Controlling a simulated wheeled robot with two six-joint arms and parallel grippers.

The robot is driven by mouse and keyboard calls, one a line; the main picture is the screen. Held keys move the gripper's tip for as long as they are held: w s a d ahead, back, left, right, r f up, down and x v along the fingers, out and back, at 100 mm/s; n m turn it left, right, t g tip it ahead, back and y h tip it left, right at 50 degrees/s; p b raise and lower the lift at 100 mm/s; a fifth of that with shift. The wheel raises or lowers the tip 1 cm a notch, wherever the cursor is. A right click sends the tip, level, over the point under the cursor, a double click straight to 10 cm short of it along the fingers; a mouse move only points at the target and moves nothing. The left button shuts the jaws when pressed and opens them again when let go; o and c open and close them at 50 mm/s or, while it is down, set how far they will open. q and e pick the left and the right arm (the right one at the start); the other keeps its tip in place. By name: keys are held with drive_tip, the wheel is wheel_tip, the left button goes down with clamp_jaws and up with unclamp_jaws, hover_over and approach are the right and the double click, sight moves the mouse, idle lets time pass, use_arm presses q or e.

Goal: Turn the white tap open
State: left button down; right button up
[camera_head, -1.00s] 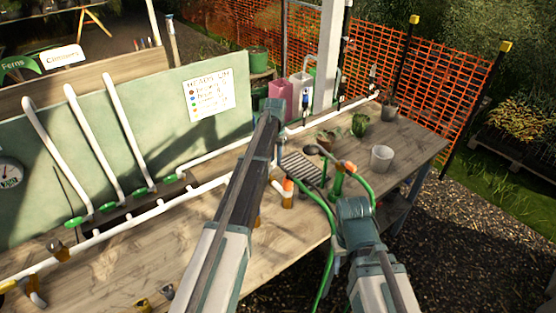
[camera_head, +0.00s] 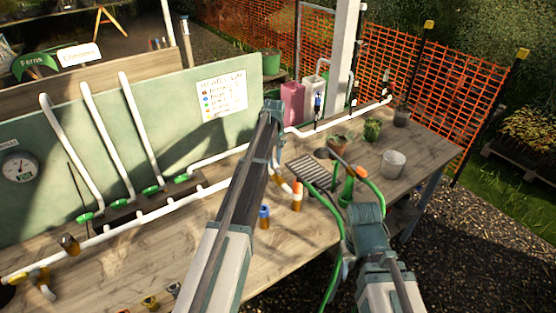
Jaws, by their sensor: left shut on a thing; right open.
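White pipes run along the bench, and three white uprights with green fittings (camera_head: 150,190) lean on the green board. I cannot pick out a white tap for certain. My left arm reaches up the middle of the view. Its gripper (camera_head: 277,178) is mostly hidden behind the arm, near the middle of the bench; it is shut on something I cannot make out. A small white curved piece (camera_head: 285,187) shows beside it. My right gripper (camera_head: 344,264) is largely hidden below its arm joint, over the bench's front edge by a green hose; it is open.
A blue-topped fitting (camera_head: 264,216) and an orange-and-white fitting (camera_head: 297,195) stand on the bench. A dark slatted tray (camera_head: 313,172), potted plants and a white pot (camera_head: 393,163) are to the right. A gauge (camera_head: 19,167) is on the board. The right front bench holds a looping green hose (camera_head: 372,188).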

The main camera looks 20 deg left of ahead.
use_arm(q)
drive_tip(key=shift+s+a+n, duration=0.25)
drive_tip(key=shift+n, duration=0.45)
drive_tip(key=shift+s+a+n, duration=0.2)
drive_tip(key=shift+n, duration=0.5)
drive_tip(key=c, duration=0.8)
unclamp_jaws()
drive_tip(key=shift+o, duration=0.2)
drive_tip(key=shift+r, duration=0.1)
wheel_tip(320, 180, up, 14)
drive_tip(key=p, duration=1.3)
drive_tip(key=shift+f+p, duration=0.2)
drive_tip(key=shift+p, duration=0.2)
drive_tip(key=shift+s, duration=0.1)
